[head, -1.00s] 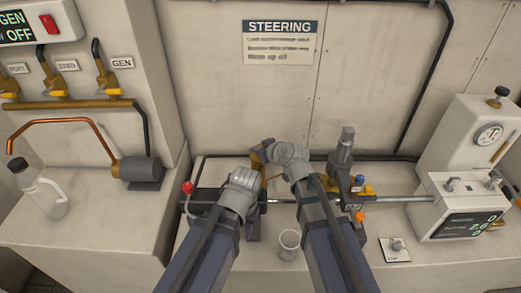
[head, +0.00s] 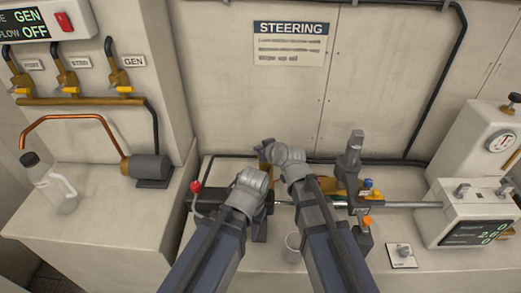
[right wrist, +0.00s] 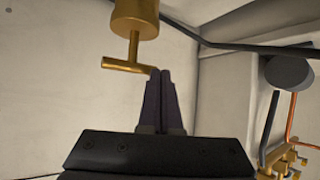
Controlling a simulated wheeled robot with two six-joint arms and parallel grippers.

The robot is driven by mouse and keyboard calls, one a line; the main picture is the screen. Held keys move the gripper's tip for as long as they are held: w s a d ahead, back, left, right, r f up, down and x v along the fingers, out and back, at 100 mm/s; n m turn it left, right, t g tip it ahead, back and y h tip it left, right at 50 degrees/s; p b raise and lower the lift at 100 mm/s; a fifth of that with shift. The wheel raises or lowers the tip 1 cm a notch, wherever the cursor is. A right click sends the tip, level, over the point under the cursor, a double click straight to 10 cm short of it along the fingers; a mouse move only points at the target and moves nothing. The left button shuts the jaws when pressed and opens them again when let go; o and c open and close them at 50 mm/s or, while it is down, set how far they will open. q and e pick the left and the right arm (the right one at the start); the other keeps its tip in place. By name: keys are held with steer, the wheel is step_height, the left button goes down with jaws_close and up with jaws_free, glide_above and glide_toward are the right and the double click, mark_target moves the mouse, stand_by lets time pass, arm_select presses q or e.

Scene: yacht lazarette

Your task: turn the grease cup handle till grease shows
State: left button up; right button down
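The grease cup (right wrist: 134,18) is a brass cylinder with a stem and a T-shaped handle (right wrist: 125,65) at the top of the right wrist view. My right gripper (right wrist: 161,72) has its dark fingers together, with nothing visible between them. Their tips are beside the handle's right end, touching or almost touching it. In the head view my right gripper (head: 268,148) is at the brass part by the back wall, mostly hidden by its own wrist. My left wrist (head: 250,182) is just left of it; its fingers are hidden. No grease can be made out.
A steering shaft (head: 415,205) runs right to a grey display box (head: 478,213). A clear cup (head: 293,247) stands close by my right forearm. A red-knobbed lever (head: 196,187) is left of my left wrist. A bottle (head: 48,180) and a pump (head: 147,167) sit on the left ledge.

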steer(key=shift+w, duration=0.1)
stand_by(0.7)
steer(key=shift+w+d, duration=0.35)
steer(key=shift+d, duration=0.25)
steer(key=shift+r, duration=0.15)
